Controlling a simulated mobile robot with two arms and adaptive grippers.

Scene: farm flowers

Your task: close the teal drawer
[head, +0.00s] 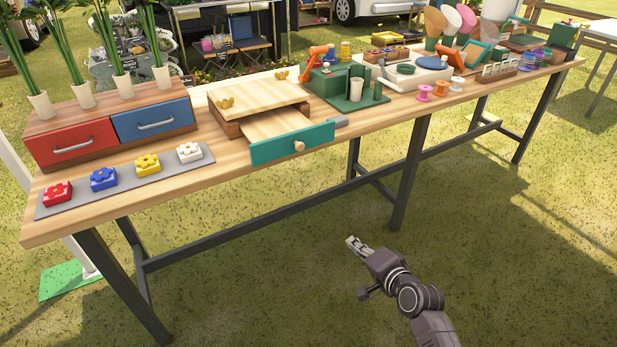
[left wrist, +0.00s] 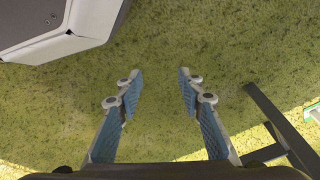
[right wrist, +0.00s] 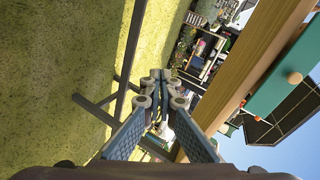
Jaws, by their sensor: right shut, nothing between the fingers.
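The teal drawer (head: 292,144) stands pulled out from the wooden box (head: 258,92) on the table, with its wooden tray part showing behind the teal front.
The long wooden table (head: 225,160) has dark metal legs. Left of the drawer are a red drawer (head: 72,143), a blue drawer (head: 152,120) and a grey mat (head: 125,188) with flower blocks. Green holders (head: 350,100) stand to the right. Grass in front is free.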

